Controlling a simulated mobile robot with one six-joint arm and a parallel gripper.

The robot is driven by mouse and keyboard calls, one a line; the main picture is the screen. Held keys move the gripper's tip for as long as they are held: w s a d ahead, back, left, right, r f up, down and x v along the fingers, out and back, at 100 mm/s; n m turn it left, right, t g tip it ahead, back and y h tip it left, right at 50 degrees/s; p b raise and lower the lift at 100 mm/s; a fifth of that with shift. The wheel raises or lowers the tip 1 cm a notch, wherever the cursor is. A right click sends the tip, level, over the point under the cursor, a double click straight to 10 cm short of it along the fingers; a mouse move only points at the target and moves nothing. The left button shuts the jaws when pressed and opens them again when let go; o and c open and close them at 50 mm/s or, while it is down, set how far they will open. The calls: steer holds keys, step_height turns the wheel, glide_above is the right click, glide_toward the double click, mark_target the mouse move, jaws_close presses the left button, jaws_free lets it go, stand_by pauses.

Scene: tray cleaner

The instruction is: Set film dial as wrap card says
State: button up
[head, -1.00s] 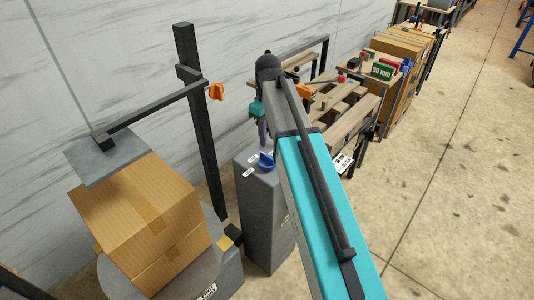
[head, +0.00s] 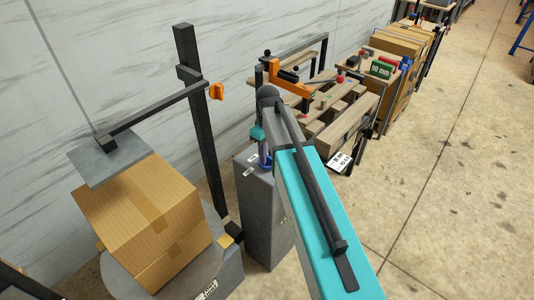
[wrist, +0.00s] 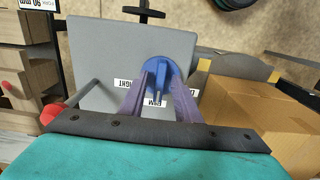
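The blue film dial (wrist: 160,72) sits on top of a grey cabinet (wrist: 110,45) in the wrist view, with white labels around it. One label (wrist: 123,84) reads LIGHT upside down; another (wrist: 154,101) seems to read FIRM; a third (wrist: 193,93) is partly hidden by a finger. My gripper (wrist: 160,76) is over the dial, its purple fingers apart on either side of it; I cannot tell if they touch it. In the head view my arm hides most of the dial. A white card (head: 340,162) hangs by the pallets, its print too small to read.
A cardboard box (head: 145,205) stands on a round turntable (head: 120,278) left of the cabinet, beside a black post (head: 198,120) with a side arm. Wooden pallets (head: 345,125) and an orange clamp (head: 290,82) lie beyond. The floor at right is clear.

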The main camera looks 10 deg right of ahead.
steer(key=shift+f, duration=0.2)
steer(key=shift+c, duration=0.5)
jaws_close()
steer(key=shift+m, duration=0.4)
steer(key=m+b, duration=0.1)
steer(key=m, duration=0.3)
steer(key=shift+m, duration=0.4)
steer(key=m, duration=0.6)
steer(key=shift+a+b, duration=0.1)
steer(key=shift+b, duration=0.2)
steer(key=shift+m, duration=0.3)
